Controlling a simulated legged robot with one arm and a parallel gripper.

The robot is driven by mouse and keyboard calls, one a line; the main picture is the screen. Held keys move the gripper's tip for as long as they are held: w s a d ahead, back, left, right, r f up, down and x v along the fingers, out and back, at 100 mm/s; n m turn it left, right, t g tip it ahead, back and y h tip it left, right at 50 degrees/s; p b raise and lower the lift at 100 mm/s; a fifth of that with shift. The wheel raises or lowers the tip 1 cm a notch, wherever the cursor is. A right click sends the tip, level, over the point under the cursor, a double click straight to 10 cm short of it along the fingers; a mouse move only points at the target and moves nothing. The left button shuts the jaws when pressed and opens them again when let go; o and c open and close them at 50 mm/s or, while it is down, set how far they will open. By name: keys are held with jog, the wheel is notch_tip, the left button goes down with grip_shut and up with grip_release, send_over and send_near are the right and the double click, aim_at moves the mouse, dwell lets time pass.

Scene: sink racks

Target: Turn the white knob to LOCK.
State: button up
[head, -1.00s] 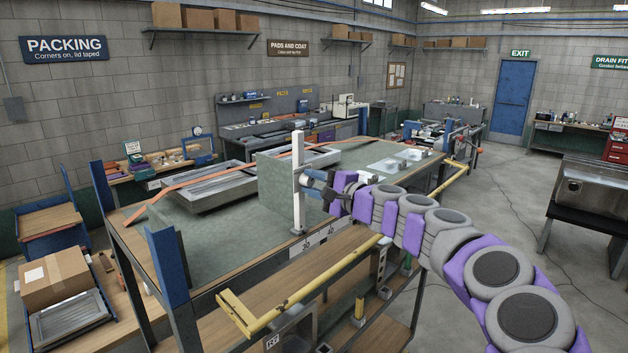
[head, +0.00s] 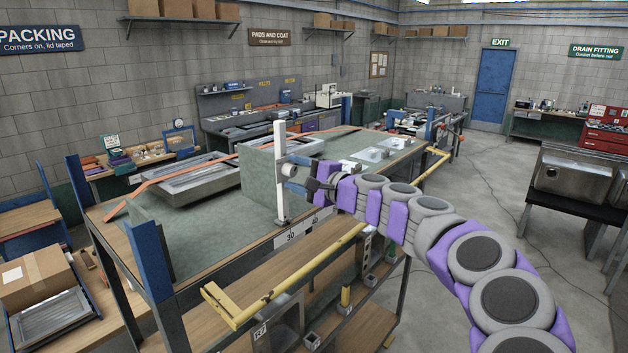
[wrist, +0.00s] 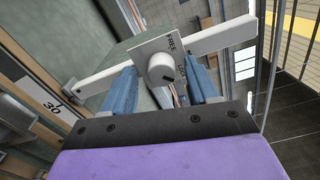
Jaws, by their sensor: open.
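The white knob (wrist: 161,68) sits on a square light plate (wrist: 148,47) fixed to a white upright post (head: 281,190). A small dark mark shows on the knob's lower edge. My gripper (wrist: 163,82) is open, one blue finger on each side of the knob and spaced away from it, with visible gaps. In the head view my gripper (head: 299,173) is just right of the post, and the knob (head: 289,170) shows small at its fingertips.
The post stands at the front edge of a green-topped bench (head: 200,225). A yellow rail (head: 290,275) runs along the bench front, below my arm. A grey-green block (head: 258,180) is behind the post. Open floor (head: 480,220) lies to the right.

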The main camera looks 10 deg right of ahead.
jog(key=b+v, duration=0.2)
jog(key=v, duration=1.5)
jog(key=s+a+f+n+g+h+b, duration=0.1)
jog(key=s+a+f+n+g+b, duration=0.35)
jog(key=s+a+f, duration=0.45)
jog(key=s+a+f+n+g+b, duration=0.3)
jog(key=s+a+f+n+g, duration=0.25)
jog(key=a+f, duration=0.4)
jog(key=s+a+f+n+g+h+b, duration=0.2)
jog(key=s+a+f+h+b, duration=0.1)
jog(key=s+f, duration=0.45)
jog(key=s+d+f+g+h+b, duration=0.2)
jog(key=s+d+f, duration=0.3)
jog(key=s+f, duration=0.3)
jog(key=s+d+f+n+g+h+b, duration=0.1)
jog(key=s+d+f+g+h+b, duration=0.1)
jog(key=s+d+f, duration=0.4)
jog(key=s+f+h+b, duration=0.1)
jog(key=s+f+h, duration=0.1)
jog(key=s+f, duration=0.1)
jog(key=shift+d+h+b, duration=0.15)
jog(key=shift+h+b, duration=0.15)
jog(key=shift+b, duration=0.1)
jog(key=shift+f, duration=0.1)
